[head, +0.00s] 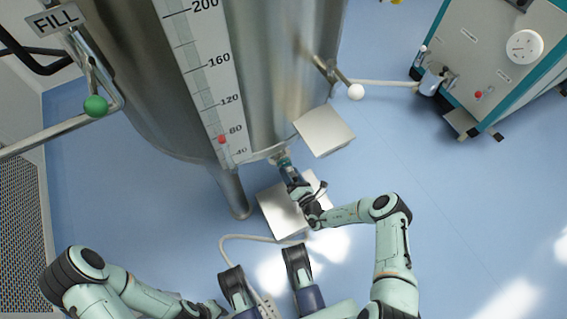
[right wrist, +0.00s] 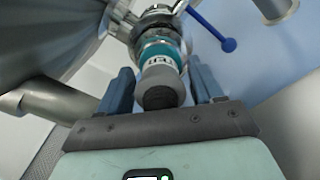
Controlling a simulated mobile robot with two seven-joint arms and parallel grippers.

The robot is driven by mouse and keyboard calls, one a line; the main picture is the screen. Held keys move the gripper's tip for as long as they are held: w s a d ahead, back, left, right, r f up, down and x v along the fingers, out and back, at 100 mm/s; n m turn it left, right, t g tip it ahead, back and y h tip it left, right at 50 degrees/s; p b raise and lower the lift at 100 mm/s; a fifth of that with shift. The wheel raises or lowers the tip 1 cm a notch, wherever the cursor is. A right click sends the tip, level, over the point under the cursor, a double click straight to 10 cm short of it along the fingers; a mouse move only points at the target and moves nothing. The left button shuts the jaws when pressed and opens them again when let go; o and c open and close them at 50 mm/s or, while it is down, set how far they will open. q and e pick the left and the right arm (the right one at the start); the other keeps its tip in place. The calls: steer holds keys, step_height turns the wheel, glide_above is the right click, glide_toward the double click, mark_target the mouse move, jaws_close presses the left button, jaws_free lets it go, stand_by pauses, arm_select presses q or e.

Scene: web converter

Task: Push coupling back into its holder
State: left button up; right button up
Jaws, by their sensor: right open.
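The coupling (right wrist: 160,68) has a teal band with white lettering and a rounded grey end. In the right wrist view its grey end sits between the two blue fingers of my right gripper (right wrist: 165,88), which is open, with small gaps visible beside it. Its far end meets a metal clamp fitting (right wrist: 158,22); whether it is fully seated I cannot tell. In the head view the coupling (head: 287,168) is small at the tank's bottom outlet, with my right gripper (head: 294,184) around its near end.
A large steel tank (head: 265,70) with a level scale stands above the coupling. A blue-handled lever (right wrist: 228,44) is close on the right. Two pale plates (head: 325,131) (head: 275,212) are near the outlet.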

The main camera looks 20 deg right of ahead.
jaws_close()
steer(key=s+p, duration=0.1)
steer(key=s, duration=0.2)
steer(key=s+p, duration=0.1)
steer(key=shift+s+d+p, duration=0.15)
steer(key=shift+d+p, duration=0.15)
stand_by(0.4)
steer(key=shift+s, duration=0.1)
steer(key=shift+s+d+p, duration=0.15)
steer(key=shift+s+p, duration=0.25)
steer(key=shift+s, duration=0.55)
steer(key=shift+s+d+p, duration=0.15)
steer(key=shift+s+p, duration=0.25)
steer(key=shift+s, duration=0.5)
